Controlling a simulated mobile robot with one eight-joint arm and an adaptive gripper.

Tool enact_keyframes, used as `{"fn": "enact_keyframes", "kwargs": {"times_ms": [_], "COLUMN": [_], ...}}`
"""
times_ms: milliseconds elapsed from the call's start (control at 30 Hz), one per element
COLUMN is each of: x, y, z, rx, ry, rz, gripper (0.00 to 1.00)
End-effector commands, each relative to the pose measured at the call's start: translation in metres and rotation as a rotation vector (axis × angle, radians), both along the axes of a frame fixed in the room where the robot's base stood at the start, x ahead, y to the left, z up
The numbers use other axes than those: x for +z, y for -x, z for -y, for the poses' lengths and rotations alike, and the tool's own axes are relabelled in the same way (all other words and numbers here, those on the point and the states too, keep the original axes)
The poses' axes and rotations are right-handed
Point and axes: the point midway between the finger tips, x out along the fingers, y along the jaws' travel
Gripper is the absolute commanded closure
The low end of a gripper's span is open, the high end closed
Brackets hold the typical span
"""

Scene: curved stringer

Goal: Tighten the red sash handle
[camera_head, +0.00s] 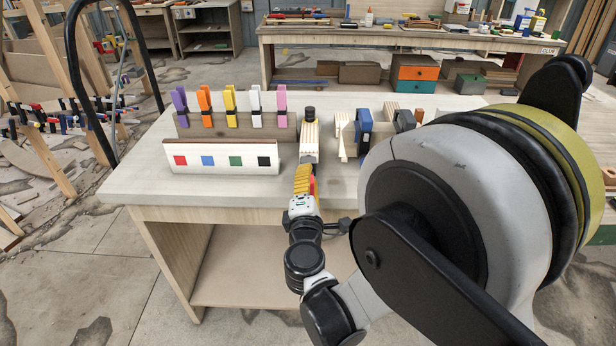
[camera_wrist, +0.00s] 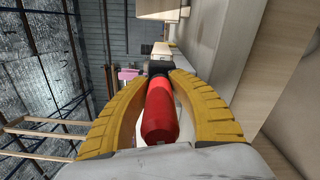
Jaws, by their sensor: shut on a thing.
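The red sash handle (camera_wrist: 160,112) shows in the wrist view as a red cylinder pointing toward the camera. Its far end meets a dark part (camera_wrist: 160,67). My gripper (camera_wrist: 163,88) has yellow ribbed fingers, one on each side of the handle, and is shut on it. In the head view my gripper (camera_head: 304,180) is at the front edge of the workbench, just below a pale wooden piece (camera_head: 309,140) with a black top.
The workbench (camera_head: 140,172) holds a white panel (camera_head: 222,157) with coloured squares and a row of coloured clamps (camera_head: 230,106) left of my gripper. A blue clamp-like thing (camera_head: 364,127) stands to the right. My own arm blocks the right side. Open floor lies at front left.

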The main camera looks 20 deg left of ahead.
Motion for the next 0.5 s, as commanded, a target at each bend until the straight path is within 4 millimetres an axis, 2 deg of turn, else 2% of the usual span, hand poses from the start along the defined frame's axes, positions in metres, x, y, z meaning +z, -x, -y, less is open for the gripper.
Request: {"fn": "enact_keyframes", "kwargs": {"times_ms": [500], "x": [0.0008], "y": [-0.0006], "z": [-0.0007], "rx": [0.001], "ry": [-0.474], "rz": [-0.113], "gripper": [1.0]}}
